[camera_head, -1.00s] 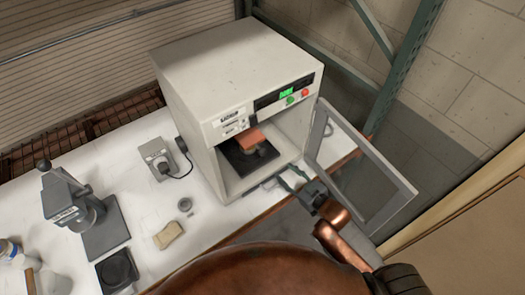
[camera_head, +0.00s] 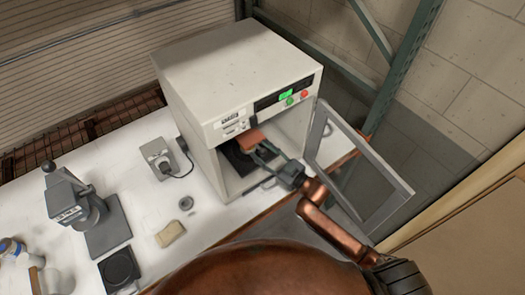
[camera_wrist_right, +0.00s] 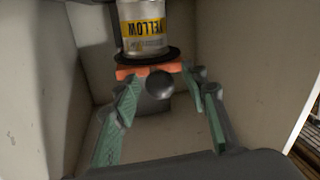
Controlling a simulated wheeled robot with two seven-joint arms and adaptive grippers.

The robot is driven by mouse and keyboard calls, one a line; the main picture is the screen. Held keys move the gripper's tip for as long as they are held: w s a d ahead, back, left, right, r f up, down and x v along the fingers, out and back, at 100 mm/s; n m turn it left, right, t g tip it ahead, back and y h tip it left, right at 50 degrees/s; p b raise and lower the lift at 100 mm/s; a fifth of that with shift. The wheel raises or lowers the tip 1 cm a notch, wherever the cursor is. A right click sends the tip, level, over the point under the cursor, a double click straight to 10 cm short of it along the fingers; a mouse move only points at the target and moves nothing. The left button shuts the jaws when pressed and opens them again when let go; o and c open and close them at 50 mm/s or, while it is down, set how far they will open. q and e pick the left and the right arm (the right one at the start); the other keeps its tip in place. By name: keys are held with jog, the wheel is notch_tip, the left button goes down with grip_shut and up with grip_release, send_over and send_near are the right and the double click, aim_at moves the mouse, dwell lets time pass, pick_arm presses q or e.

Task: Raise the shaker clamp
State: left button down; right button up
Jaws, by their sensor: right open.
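The orange shaker clamp (camera_head: 250,138) is inside the shaker's open chamber. In the right wrist view the orange clamp bar (camera_wrist_right: 132,72) has a round dark knob (camera_wrist_right: 160,84) and a black disc. The disc meets a can (camera_wrist_right: 143,32) whose "YELLOW" label reads upside down there. My right gripper (camera_head: 260,153) reaches into the chamber at the clamp. In the wrist view my right gripper (camera_wrist_right: 161,90) is open, its green-padded fingers on either side of the knob. Whether they touch the clamp is unclear. The can is not discernible in the head view. My left gripper is out of view.
The white shaker cabinet (camera_head: 225,70) stands on the white bench (camera_head: 145,205). Its framed door (camera_head: 375,185) is swung open, just right of my right arm. A grey dispenser (camera_head: 88,205), small socket box (camera_head: 160,158) and tan sponge (camera_head: 170,234) stand to the left.

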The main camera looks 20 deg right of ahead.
jog(key=shift+w, duration=0.1)
jog(key=shift+c, duration=0.5)
grip_shut()
